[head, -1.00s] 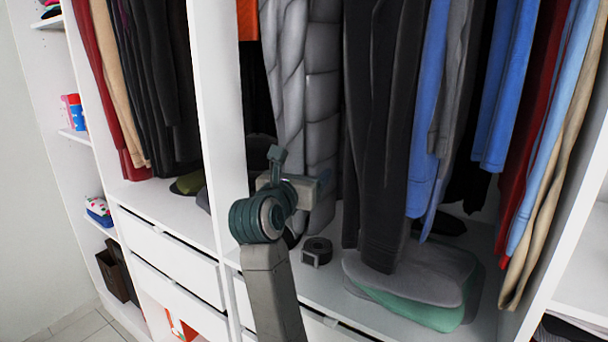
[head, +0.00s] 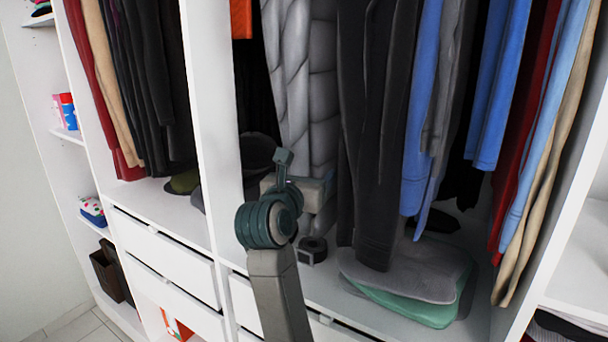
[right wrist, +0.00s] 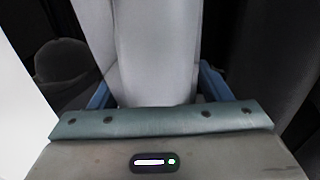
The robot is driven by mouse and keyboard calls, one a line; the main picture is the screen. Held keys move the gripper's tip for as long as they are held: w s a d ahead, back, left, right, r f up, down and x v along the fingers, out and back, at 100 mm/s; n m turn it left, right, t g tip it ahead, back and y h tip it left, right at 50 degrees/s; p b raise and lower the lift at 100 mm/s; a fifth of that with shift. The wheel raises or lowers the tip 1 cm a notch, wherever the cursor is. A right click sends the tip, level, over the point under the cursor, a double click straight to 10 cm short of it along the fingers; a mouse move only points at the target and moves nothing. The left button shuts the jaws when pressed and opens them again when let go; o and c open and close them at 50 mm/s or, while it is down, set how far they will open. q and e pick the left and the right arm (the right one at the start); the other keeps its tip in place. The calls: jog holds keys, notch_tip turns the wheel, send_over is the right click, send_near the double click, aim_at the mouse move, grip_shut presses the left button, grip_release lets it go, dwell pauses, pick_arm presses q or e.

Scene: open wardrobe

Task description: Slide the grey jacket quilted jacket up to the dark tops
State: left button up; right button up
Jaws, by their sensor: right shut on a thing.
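The grey quilted jacket (head: 305,75) hangs in the middle wardrobe bay, just right of the white upright divider. My right gripper (head: 322,187) is at its lower part and shut on it. In the right wrist view, pale grey cloth (right wrist: 152,60) lies between the two blue fingers (right wrist: 155,92). Dark tops (head: 378,120) hang right beside the jacket, with little or no gap visible in the head view. The fingertips are mostly hidden in the head view. My left gripper is not in view.
An orange garment (head: 241,18) hangs left of the jacket. Blue garments (head: 425,110) hang right of the dark tops. On the shelf floor are a dark round item (head: 313,249), folded grey and green cloths (head: 415,280) and a dark hat (head: 258,150). A white divider (head: 212,130) stands at left.

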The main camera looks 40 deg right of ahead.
jog(key=shift+s, duration=0.2)
jog(key=o, duration=1.6)
jog(key=shift+d, duration=0.1)
jog(key=shift+w, duration=0.1)
